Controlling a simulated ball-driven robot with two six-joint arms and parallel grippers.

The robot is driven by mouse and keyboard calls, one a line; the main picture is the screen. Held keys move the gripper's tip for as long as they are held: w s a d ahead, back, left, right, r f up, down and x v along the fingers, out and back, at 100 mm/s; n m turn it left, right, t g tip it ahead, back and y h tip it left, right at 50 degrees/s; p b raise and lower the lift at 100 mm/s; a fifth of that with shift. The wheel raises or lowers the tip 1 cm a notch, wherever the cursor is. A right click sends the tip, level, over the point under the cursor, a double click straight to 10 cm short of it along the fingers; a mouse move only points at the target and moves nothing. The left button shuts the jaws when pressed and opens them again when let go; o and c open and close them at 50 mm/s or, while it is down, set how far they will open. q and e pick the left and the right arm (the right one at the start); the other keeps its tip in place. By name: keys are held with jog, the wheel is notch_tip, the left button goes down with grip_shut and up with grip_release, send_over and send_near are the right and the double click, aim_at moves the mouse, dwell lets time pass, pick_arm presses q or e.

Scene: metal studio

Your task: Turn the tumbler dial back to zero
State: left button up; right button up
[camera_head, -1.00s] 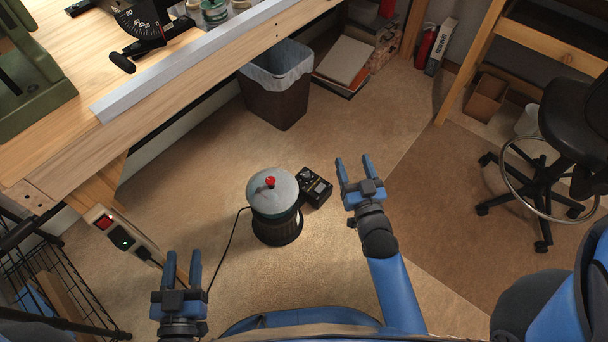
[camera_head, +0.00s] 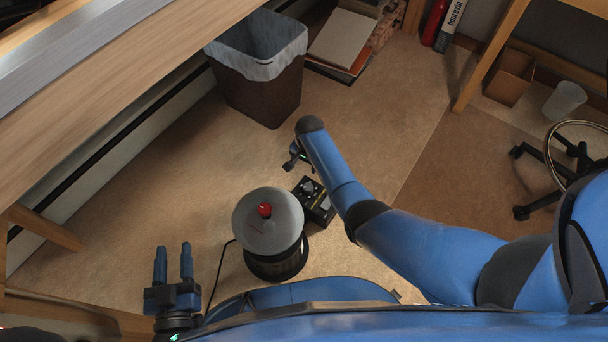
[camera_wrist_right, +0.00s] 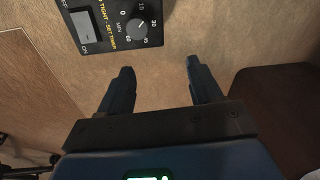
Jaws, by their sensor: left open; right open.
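The tumbler (camera_head: 268,225) is a round grey-lidded drum with a red knob on top, standing on a dark base on the floor. Its black control box (camera_head: 314,203) lies just to its right. My left gripper (camera_head: 174,262) is open and empty, left of the drum.
A box switch (camera_wrist_right: 86,34) marked ON is beside the dial. A cable runs from the drum's left side. A lined waste bin (camera_head: 262,75) stands behind, by the wooden bench (camera_head: 110,110). A stool (camera_head: 560,150) is at right. Carpet around the box is mostly clear.

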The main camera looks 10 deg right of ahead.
aim_at(308, 187)
jog(key=shift+m+g, duration=0.7)
jog(key=s+f+b, duration=0.1)
jog(key=f+b, duration=0.1)
jog(key=f, duration=0.1)
jog(key=f+b, duration=0.3)
jog(key=f, duration=0.1)
jog(key=s+f+b, duration=0.1)
jog(key=f+b, duration=0.2)
jog(key=f, duration=0.1)
jog(key=shift+s+d, duration=0.3)
jog(key=shift+s, duration=0.05)
jog(key=shift+c, duration=0.4)
jog(key=c, duration=1)
